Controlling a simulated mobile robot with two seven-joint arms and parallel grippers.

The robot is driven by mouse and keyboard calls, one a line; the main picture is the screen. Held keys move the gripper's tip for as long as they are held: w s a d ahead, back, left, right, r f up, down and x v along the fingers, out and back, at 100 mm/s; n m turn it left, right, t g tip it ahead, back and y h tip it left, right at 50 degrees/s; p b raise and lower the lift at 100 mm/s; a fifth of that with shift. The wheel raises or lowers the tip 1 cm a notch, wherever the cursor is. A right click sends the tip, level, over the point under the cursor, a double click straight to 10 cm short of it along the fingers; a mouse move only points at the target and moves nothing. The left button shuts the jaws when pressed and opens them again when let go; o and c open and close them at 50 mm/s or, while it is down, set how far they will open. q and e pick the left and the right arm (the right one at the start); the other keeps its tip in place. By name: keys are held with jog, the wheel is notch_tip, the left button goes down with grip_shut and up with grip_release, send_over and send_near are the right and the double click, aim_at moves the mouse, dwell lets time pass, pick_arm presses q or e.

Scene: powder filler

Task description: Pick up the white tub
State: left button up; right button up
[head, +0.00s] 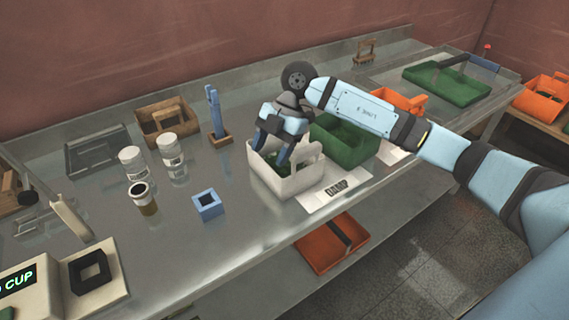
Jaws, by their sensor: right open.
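The white tub (272,183) stands upright on the metal bench near its front edge, at the centre of the head view. It has a raised handle, and something dark green shows inside it. My right gripper (270,153) reaches in from the right and points down over the tub, with its fingers at the level of the rim and handle. It is open. I cannot tell whether the fingers touch the tub or straddle its handle. My left gripper is not in view.
A dark green tub (345,143) stands close behind and to the right of the white tub. A printed card (322,198) lies at its right. A blue square block (207,206) and several jars (134,163) stand to the left. An orange tray (328,243) sits below the bench edge.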

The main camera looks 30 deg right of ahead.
jog(key=w+d+r+m+t+h, duration=0.1)
jog(key=d+r+m+h, duration=0.15)
jog(key=d, duration=0.35)
jog(key=w+d+r+m+h, duration=0.2)
jog(key=d+r+h, duration=0.1)
jog(key=d, duration=0.2)
send_over(306, 149)
notch_tip(306, 149, down, 7)
jog(key=shift+r+p, duration=0.15)
jog(key=shift+p, duration=0.25)
jog(key=shift+f, duration=0.55)
notch_tip(306, 149, down, 4)
jog(key=shift+f+p, duration=0.15)
jog(key=shift+p, duration=0.65)
jog(key=shift+f, duration=0.5)
grip_shut()
